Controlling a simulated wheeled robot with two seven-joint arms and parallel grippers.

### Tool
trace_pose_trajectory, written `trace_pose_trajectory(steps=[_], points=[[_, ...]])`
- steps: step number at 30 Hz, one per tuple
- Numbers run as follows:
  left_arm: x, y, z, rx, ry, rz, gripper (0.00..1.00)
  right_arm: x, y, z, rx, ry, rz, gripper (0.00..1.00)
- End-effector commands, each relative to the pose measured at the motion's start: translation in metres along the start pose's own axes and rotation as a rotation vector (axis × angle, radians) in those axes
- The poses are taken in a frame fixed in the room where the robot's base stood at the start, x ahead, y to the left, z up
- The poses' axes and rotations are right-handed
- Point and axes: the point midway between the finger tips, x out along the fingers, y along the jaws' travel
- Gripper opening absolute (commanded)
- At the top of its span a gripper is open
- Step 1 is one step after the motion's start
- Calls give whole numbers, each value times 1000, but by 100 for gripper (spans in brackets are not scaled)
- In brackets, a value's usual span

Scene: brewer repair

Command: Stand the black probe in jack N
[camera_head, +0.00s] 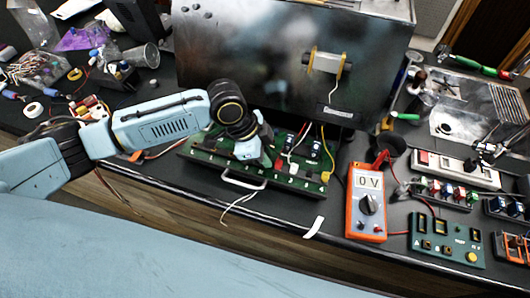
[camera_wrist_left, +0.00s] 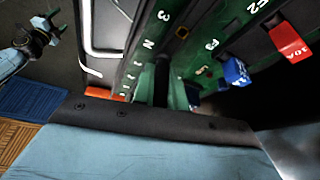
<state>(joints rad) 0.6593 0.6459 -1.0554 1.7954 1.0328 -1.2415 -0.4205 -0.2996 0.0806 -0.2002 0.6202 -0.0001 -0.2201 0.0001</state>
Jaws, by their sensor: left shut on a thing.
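My left gripper (camera_head: 252,150) is over the middle of the green board (camera_head: 205,155), pointing down. In the left wrist view the gripper (camera_wrist_left: 162,84) is shut on a dark upright shaft, which looks like the black probe (camera_wrist_left: 162,72). The white letter N is printed on the board beside this shaft. The probe's tip is hidden, so I cannot tell whether it is in jack N or above it. The orange multimeter (camera_head: 365,215) reads 0 V, and the red probe (camera_head: 380,158) is by its top. My right gripper (camera_wrist_left: 37,32) seems to show at the upper left of the wrist view.
The white handle (camera_head: 243,183) is on the board's front edge. A blue fuse (camera_wrist_left: 235,72) and a red fuse (camera_wrist_left: 290,42) stand to the probe's right in the wrist view. A large metal housing (camera_head: 250,60) rises behind the board. The table's front edge is close.

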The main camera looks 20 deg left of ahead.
Motion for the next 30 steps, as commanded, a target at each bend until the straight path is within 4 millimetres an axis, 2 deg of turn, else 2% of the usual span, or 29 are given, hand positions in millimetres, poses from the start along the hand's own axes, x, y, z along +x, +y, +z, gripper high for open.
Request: trace_pose_trajectory(steps=[28, 29, 30], points=[[1, 0, 0, 0, 1, -1, 0, -8, 0, 0, 0, -1, 0, 62], [1, 0, 0, 0, 1, -1, 16, -8, 0, 0, 0, -1, 0, 62], [1, 0, 0, 0, 1, -1, 21, -8, 0, 0, 0, -1, 0, 62]])
